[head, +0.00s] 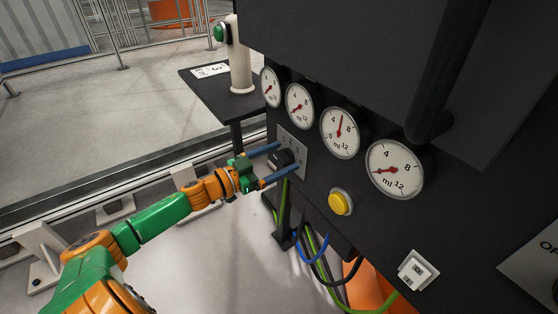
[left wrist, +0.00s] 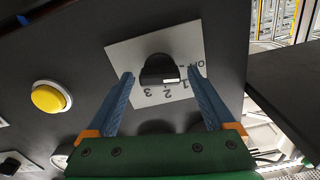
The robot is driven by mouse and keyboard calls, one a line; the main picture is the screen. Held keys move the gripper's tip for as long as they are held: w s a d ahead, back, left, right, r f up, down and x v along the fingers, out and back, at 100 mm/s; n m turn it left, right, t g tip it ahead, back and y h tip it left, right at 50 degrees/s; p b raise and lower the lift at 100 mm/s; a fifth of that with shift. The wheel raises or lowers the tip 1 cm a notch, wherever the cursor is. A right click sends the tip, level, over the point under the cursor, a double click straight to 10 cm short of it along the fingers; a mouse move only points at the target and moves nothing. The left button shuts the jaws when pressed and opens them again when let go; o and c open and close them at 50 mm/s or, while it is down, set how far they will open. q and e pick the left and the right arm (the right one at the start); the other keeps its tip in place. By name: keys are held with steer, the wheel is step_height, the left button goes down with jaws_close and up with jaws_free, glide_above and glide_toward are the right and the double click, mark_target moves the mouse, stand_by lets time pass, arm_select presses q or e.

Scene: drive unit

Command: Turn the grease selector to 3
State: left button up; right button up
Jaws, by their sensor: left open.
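The grease selector is a black knob (head: 284,158) on a pale plate (head: 299,143) on the dark panel, below the gauges. In the left wrist view the knob (left wrist: 158,68) appears upside down with OFF, 1, 2 and 3 around it. Its white mark lies on the numbered side, near 1 and 2; the exact setting is hard to tell. My left gripper (head: 286,158) is open, its blue fingers on either side of the knob. In the wrist view the fingertips (left wrist: 161,75) stand apart from the knob, with gaps visible. My right gripper is not in view.
Several round gauges (head: 340,132) line the panel above. A yellow button (head: 340,202) sits right of the selector and a white switch (head: 418,270) further right. Cables (head: 312,240) hang below. A dark side table (head: 205,95) with a post (head: 240,60) stands behind.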

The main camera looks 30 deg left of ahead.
arm_select(q)
steer(key=shift+c, duration=0.2)
steer(key=c, duration=1.3)
